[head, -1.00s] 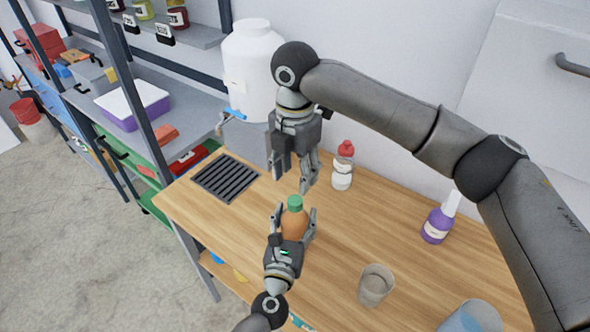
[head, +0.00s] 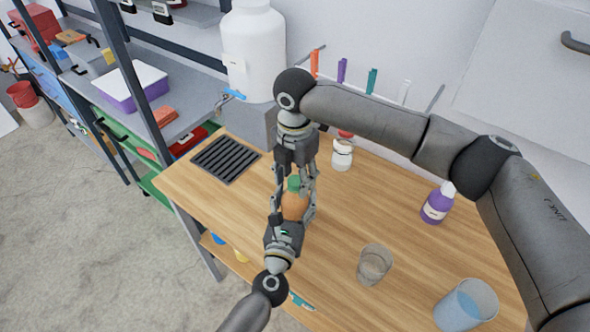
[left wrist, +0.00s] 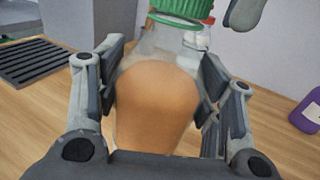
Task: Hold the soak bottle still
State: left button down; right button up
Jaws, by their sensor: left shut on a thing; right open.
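The soak bottle (head: 294,206) is clear with orange liquid and a green cap (head: 294,184). It stands upright near the table's left front part. My left gripper (head: 293,210) is shut on its body from the near side. The left wrist view shows the bottle (left wrist: 158,100) between both fingers, with the ribbed green cap (left wrist: 180,10) cut off at the top edge. My right gripper (head: 295,186) points down from above, open, with its fingers around the cap's height. Whether they touch the cap cannot be told. One right finger (left wrist: 243,12) shows beside the cap.
On the wooden table (head: 225,210) are a black drain grate (head: 226,159), a red-capped white bottle (head: 342,153), a purple bottle (head: 437,204), an empty cup (head: 374,264) and a blue cup (head: 466,304). A white tank (head: 252,55) stands behind. A rail holds coloured clips (head: 341,70).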

grip_shut()
jog(key=m, duration=0.5)
jog(key=shift+m, duration=0.3)
jog(key=m, duration=1.5)
jog(key=shift+m, duration=0.4)
jog(key=shift+o, duration=0.5)
grip_release()
